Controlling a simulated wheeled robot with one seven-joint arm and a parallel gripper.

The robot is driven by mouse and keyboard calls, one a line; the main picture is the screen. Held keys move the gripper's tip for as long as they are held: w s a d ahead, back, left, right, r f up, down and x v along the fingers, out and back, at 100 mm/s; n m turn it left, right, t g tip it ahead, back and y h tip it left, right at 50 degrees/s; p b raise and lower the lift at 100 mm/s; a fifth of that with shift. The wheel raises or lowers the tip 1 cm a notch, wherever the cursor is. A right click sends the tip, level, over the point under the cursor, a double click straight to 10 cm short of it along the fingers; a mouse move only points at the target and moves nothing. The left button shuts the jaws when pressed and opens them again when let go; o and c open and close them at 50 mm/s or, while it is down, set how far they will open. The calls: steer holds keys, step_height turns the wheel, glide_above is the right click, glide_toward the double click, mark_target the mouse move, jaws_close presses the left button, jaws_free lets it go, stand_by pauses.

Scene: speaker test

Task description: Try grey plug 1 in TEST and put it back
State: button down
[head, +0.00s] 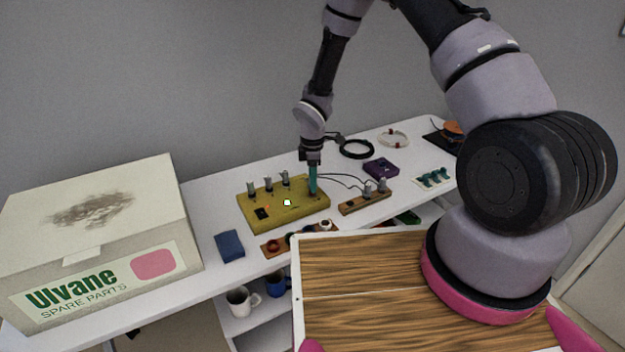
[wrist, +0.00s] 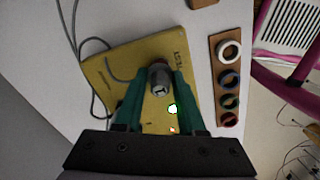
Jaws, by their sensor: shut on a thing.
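The yellow test board (head: 290,216) lies on the white table, and it also shows in the wrist view (wrist: 108,72). My gripper (head: 312,192) is over the board's right end, fingers pointing down. In the wrist view its green fingers (wrist: 160,88) are shut on a grey plug (wrist: 160,80) with a dark mark on top, beside the TEST lettering (wrist: 181,62). The plug's lower end is hidden, so I cannot tell how deep it sits. A greenish-white lamp (head: 287,202) glows on the board, with a small red light (head: 267,207). Several grey plugs (head: 268,184) stand along its back.
A wooden block (head: 352,206) with grey plugs stands right of the board. A wooden strip (wrist: 218,72) with several rings lies in front. A blue item (head: 229,246) and a large Ulvane box (head: 90,225) are left. A purple box (head: 381,167) and black cable coil (head: 357,149) are behind right.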

steer(key=shift+f, duration=0.25)
steer(key=shift+c, duration=2.1)
jaws_free()
steer(key=shift+r, duration=0.1)
steer(key=shift+r, duration=3.7)
steer(key=shift+r, duration=0.1)
